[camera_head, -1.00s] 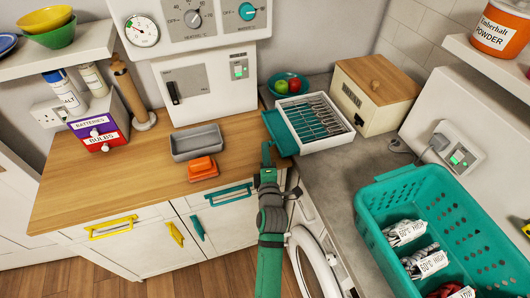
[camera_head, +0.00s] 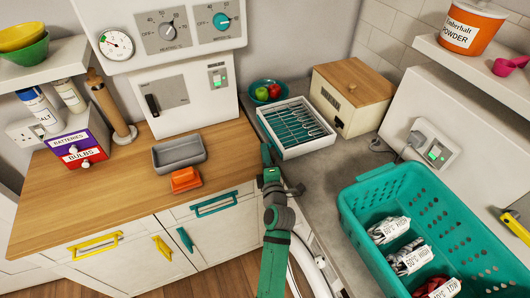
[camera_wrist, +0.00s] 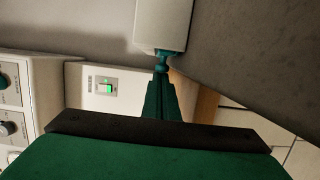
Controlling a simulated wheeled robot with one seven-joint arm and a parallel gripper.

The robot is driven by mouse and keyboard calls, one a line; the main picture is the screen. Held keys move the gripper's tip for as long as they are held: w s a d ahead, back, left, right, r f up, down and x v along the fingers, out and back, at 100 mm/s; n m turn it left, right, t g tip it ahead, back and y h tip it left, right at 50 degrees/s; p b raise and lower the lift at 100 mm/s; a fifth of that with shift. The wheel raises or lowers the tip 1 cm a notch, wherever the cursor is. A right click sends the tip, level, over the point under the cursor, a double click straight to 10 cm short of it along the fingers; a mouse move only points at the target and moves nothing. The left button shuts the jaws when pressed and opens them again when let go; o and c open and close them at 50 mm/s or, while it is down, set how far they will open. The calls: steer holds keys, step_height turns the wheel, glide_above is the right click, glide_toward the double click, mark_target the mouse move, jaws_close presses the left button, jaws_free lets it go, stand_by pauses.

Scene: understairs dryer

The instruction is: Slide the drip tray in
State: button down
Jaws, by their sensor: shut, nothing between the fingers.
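The white rack (camera_head: 277,112) stands on the grey counter, with wire rows across its top. My gripper (camera_head: 266,152) is shut and empty, just left of and in front of the rack's near left corner. In the wrist view my gripper's fingertips (camera_wrist: 161,66) are together, close to the end of a white body (camera_wrist: 162,25), probably the rack, with a thin teal edge. I cannot tell whether they touch it.
A wooden-lidded box (camera_head: 350,100) stands right of the rack, and a teal bowl of fruit (camera_head: 260,97) behind it. A teal basket (camera_head: 362,228) of tagged laundry fills the near right counter. A grey tray (camera_head: 180,152) and orange block (camera_head: 185,180) lie on the wooden worktop.

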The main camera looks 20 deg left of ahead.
mark_target(255, 165)
steer(key=s+a, duration=0.2)
steer(key=s, duration=0.1)
steer(key=shift+s+a+f, duration=0.1)
steer(key=shift+s+a, duration=0.05)
steer(key=shift+s, duration=0.15)
steer(key=s+d+f+m+h, duration=0.2)
steer(key=s+d+f+m, duration=0.15)
steer(key=s+d, duration=0.45)
steer(key=s+d+f+m+h, duration=0.2)
steer(key=s+d+m, duration=0.3)
steer(key=s, duration=0.4)
steer(key=s+d+f+m+h, duration=0.2)
steer(key=s+d+f+m, duration=0.15)
steer(key=s+d, duration=0.45)
steer(key=s+d+r+m+h, duration=0.1)
steer(key=s+r+m, duration=0.1)
steer(key=s+m, duration=0.4)
steer(key=s+d+r+m+h, duration=0.1)
steer(key=s+m, duration=0.4)
steer(key=s, duration=0.8)
steer(key=shift+d+r+m+h, duration=0.4)
steer(key=shift+r, duration=0.3)
